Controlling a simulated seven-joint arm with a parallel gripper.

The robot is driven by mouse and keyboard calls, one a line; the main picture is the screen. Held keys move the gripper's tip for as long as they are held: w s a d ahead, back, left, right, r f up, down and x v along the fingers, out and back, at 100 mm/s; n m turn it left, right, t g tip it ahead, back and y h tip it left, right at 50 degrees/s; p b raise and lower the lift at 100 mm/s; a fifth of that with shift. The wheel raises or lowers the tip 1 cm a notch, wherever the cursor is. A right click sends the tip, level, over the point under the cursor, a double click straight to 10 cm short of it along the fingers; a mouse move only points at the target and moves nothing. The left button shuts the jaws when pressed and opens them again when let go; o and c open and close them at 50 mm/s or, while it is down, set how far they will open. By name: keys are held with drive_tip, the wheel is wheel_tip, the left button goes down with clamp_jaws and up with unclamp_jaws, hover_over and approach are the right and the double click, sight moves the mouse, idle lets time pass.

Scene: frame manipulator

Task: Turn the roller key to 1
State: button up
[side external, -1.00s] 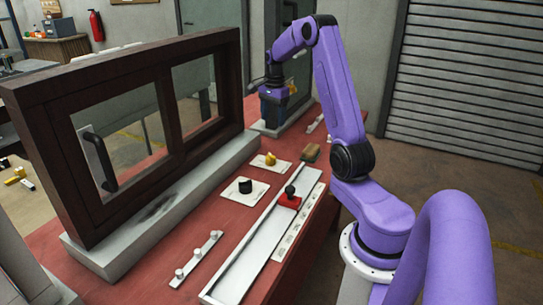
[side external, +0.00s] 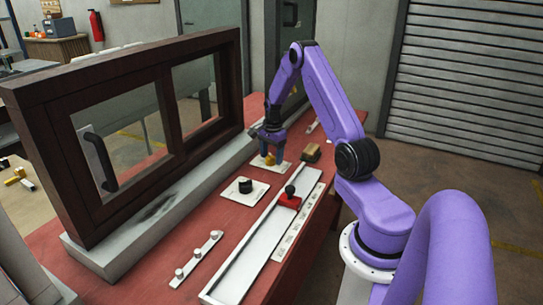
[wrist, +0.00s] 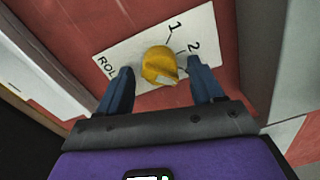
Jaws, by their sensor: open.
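The roller key is a yellow knob (wrist: 158,68) on a white plate (wrist: 118,55) marked "ROL", 1 and 2 in the wrist view. The 1 and 2 stand at its upper right; other lettering is partly hidden. A pale patch shows on the knob's lower right side; I cannot tell which number it is set to. My gripper (wrist: 161,82) is open, with one blue finger on each side of the knob and visible gaps between. In the side view my gripper (side external: 272,152) is low over the yellow knob (side external: 268,161), partly covering it.
A black knob (side external: 245,186) on a white plate sits nearer the camera. A red slider (side external: 289,202) with a black ball handle stands in a long pale track. A tan block (side external: 311,152) lies at right. The dark window frame (side external: 165,128) rises along the left.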

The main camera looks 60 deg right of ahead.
drive_tip(key=shift+f, duration=0.15)
drive_tip(key=c, duration=1)
